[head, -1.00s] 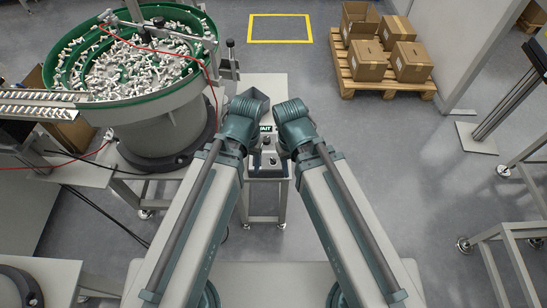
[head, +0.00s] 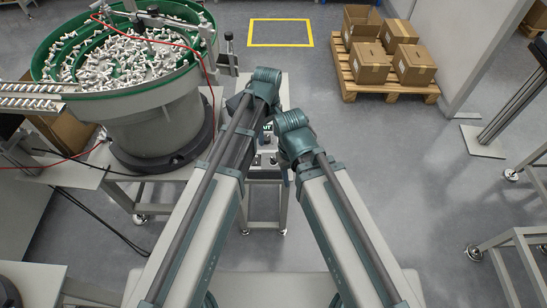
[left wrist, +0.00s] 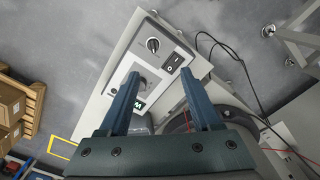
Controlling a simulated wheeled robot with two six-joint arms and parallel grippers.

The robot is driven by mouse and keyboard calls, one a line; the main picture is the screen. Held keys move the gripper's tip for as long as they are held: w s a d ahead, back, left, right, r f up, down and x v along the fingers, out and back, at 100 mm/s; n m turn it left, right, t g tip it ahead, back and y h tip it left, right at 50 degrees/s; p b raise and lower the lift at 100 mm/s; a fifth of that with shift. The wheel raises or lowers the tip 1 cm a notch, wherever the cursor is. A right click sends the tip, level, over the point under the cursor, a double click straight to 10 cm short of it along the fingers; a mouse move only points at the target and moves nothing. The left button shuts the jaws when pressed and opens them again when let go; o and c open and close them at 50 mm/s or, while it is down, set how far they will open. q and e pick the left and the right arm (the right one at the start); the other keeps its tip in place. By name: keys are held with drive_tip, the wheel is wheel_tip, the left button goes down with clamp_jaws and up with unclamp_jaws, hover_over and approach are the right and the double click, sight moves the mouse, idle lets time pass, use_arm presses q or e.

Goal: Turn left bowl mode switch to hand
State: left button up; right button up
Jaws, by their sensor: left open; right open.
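The grey control box (left wrist: 165,50) stands below my left gripper in the left wrist view. It has a black rotary knob (left wrist: 153,44) near its end and a second rotary knob (left wrist: 140,82) partly behind one finger. I cannot tell from labels which is the left bowl mode switch. My left gripper (left wrist: 160,77) is open and empty, its fingers spread over the panel. In the head view, the control box (head: 265,160) shows between my arms; my left gripper is hidden there. My right arm's end hides its gripper.
A black rocker switch (left wrist: 172,62) sits beside the knobs, and a small green display (left wrist: 138,104) is on the box. The green bowl feeder (head: 130,75) full of white parts stands at left. Cartons on a pallet (head: 388,85) are at back right. Open floor lies between.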

sight(273, 159)
use_arm(q)
drive_tip(key=shift+w+d+n, duration=0.25)
drive_tip(key=shift+d+n, duration=0.15)
drive_tip(key=shift+d, duration=0.35)
drive_tip(key=shift+f, duration=0.2)
wheel_tip(273, 159, down, 14)
drive_tip(key=b, duration=1.4)
drive_tip(key=shift+r, duration=0.25)
clamp_jaws()
